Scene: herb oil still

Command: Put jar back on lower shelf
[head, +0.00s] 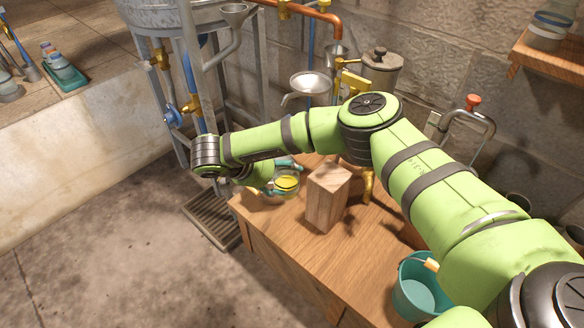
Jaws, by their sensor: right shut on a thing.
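A small glass jar (287,184) with yellow contents is in the middle of the head view, just left of a wooden block. My right gripper (283,178) is shut on the jar, with its teal fingers around it. My green right arm reaches in from the right and hides part of the scene behind it. I cannot tell whether the jar touches the wooden table (280,235) or is above it. A wooden wall shelf (545,52) is at the upper right; I cannot tell which shelf is the lower one. My left gripper is not in view.
The wooden block (327,197) stands upright on the table, close to the jar. A teal bucket (420,297) is at the lower right. A metal still (165,20) on a frame stands at the back, near a funnel (309,82) and a lidded pot (381,68). The table's front left is clear.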

